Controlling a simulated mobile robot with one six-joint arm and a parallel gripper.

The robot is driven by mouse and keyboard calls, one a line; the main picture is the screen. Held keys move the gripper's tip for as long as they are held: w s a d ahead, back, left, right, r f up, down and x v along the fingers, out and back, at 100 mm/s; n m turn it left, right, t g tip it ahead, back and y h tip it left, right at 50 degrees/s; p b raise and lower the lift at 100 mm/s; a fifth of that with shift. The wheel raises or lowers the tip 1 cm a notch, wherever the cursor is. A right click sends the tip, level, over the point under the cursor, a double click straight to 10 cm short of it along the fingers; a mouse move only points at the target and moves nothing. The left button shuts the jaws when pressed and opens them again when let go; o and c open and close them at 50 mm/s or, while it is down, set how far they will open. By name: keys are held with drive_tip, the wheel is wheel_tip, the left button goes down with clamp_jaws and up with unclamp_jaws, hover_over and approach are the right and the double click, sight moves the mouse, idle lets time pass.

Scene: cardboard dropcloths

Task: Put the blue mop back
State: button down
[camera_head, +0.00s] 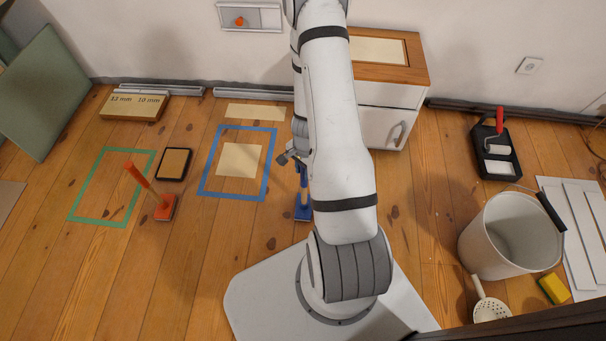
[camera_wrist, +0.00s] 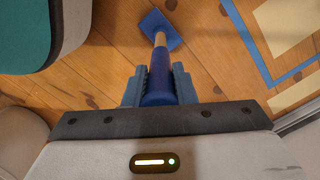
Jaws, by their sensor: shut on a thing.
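The blue mop (camera_head: 303,212) is just right of the blue tape rectangle (camera_head: 204,191) in the head view, partly hidden behind my arm. In the wrist view, the blue mop (camera_wrist: 160,75) has a thick blue grip, a short wooden section and a square blue head pointing away from me. My gripper (camera_wrist: 159,72) is shut on the blue grip, with one finger on each side. The wrist view also shows a corner of the blue tape rectangle (camera_wrist: 262,70), to the right of the mop head. I cannot tell whether the head touches the floor.
A red-orange mop (camera_head: 165,208) stands tilted beside the green tape rectangle (camera_head: 98,222). A beige sheet (camera_head: 240,160) lies inside the blue rectangle. A dark-framed pad (camera_head: 174,163) lies between the rectangles. A cabinet (camera_head: 378,125) stands behind my arm; a white bucket (camera_head: 480,245) stands right.

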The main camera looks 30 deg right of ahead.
drive_tip(key=shift+f, duration=0.3)
drive_tip(key=shift+f, duration=0.15)
drive_tip(key=c, duration=1.2)
unclamp_jaws()
drive_tip(key=r+p, duration=0.2)
drive_tip(key=r, duration=0.2)
drive_tip(key=r+p, duration=0.3)
drive_tip(key=r, duration=0.1)
drive_tip(key=r+p, duration=0.3)
drive_tip(key=r, duration=0.1)
drive_tip(key=shift+w+d+r, duration=0.2)
drive_tip(key=shift+d+r, duration=0.1)
drive_tip(key=shift+r, duration=0.05)
drive_tip(key=a+r+n, duration=0.3)
drive_tip(key=r, duration=0.6)
drive_tip(key=a+r+n, duration=0.3)
drive_tip(key=a+r, duration=0.1)
drive_tip(key=r, duration=0.5)
drive_tip(key=s+a+r+n, duration=0.2)
drive_tip(key=s+r, duration=0.2)
drive_tip(key=s+a+r+n+t, duration=0.1)
drive_tip(key=s+r+n, duration=0.2)
drive_tip(key=s+r, duration=0.1)
drive_tip(key=s+a+r+n, duration=0.2)
drive_tip(key=s+r+n, duration=0.1)
drive_tip(key=r, duration=0.3)
drive_tip(key=shift+s+a+r+h, duration=0.2)
drive_tip(key=shift+s+a+h, duration=0.2)
drive_tip(key=shift+s, duration=0.2)
